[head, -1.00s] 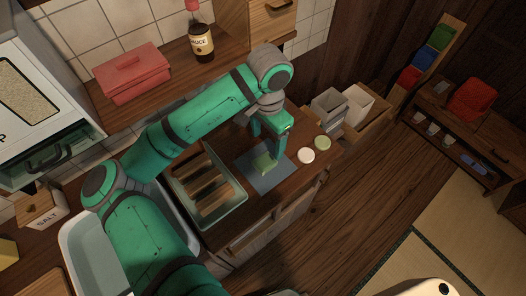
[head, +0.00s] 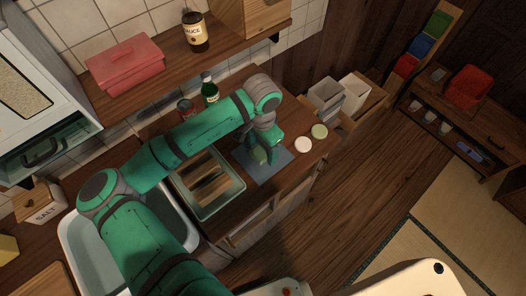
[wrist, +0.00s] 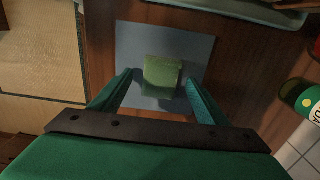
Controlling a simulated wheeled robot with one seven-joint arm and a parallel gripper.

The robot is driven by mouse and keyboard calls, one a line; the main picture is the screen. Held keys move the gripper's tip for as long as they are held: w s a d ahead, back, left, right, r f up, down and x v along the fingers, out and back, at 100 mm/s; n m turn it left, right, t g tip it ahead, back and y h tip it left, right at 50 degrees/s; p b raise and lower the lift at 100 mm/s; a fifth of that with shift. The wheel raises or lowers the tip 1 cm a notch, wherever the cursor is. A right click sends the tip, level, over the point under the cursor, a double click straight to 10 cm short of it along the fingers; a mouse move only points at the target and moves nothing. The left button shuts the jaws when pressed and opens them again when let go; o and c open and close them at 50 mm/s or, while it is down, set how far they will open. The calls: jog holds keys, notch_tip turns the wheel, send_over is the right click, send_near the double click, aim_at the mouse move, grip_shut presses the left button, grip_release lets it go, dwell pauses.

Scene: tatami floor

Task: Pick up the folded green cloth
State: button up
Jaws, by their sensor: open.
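The folded green cloth (wrist: 162,77) lies on a grey-blue mat (wrist: 203,48) on the wooden counter. In the wrist view it is a small pale green block between my fingers, with a gap on each side. My gripper (wrist: 160,84) is open, its two green fingers pointing at the cloth. In the head view my gripper (head: 268,154) is low over the mat (head: 274,171), and the cloth (head: 260,156) is partly hidden by it. I cannot tell the height of the fingertips over the mat.
A dish rack (head: 222,203) stands left of the mat. A white disc (head: 303,145) and a green disc (head: 319,131) lie to its right. A green bottle (head: 209,88) and a red can (head: 186,108) stand behind my arm. Open floor lies right of the counter.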

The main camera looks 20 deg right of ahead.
jog(key=shift+w+f, duration=0.1)
jog(key=shift+w, duration=0.05)
jog(key=shift+c, duration=1.2)
jog(key=shift+a, duration=0.1)
jog(key=c, duration=1)
jog(key=shift+r, duration=0.65)
jog(key=shift+s+a+r, duration=0.6)
jog(key=shift+s+r, duration=1.35)
jog(key=shift+s, duration=0.35)
jog(key=shift+s+a+r, duration=0.65)
jog(key=shift+s+r, duration=1.35)
jog(key=shift+s, duration=0.25)
jog(key=shift+s+a+r, duration=0.6)
jog(key=shift+s+r, duration=1.35)
jog(key=shift+s, duration=0.35)
